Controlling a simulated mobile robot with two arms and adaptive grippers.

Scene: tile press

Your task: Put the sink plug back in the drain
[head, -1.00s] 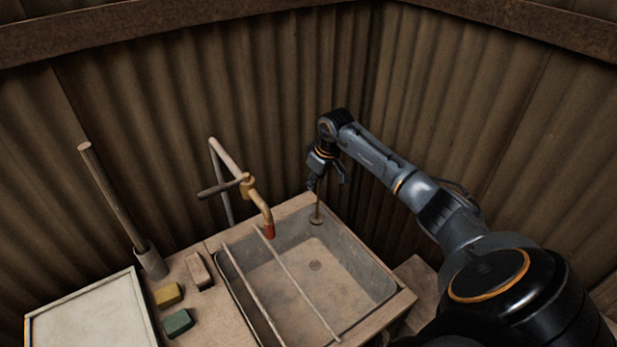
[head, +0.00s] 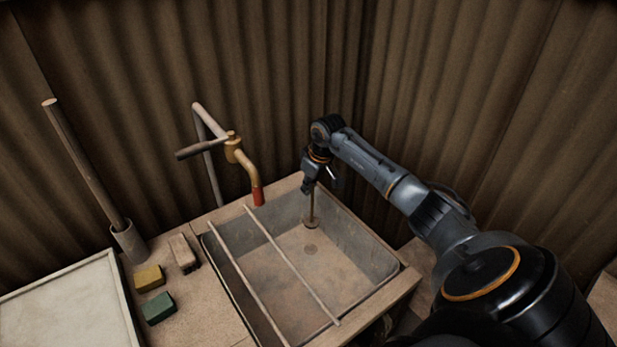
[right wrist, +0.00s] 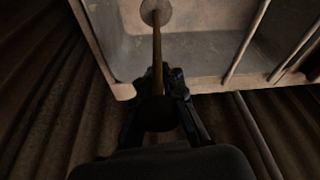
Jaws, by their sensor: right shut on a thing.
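The sink plug (head: 311,223) is a small round disc on a long thin upright rod. My right gripper (head: 318,186) is shut on the upper part of this rod, and the plug hangs below it inside the basin. The drain (head: 311,249) is a dark round spot on the basin floor. In the head view the plug appears just above the drain with a small gap. In the right wrist view the plug (right wrist: 156,11) is at the top edge, its rod running down into my gripper (right wrist: 158,78); the drain cannot be made out there. My left gripper is not in view.
The grey sink basin (head: 362,238) has two thin bars (head: 291,264) across its left side. A red-tipped tap (head: 258,194) stands at its back left. Several small blocks, a tray (head: 118,300) and a pole (head: 85,165) are further left. Corrugated walls close the corner behind.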

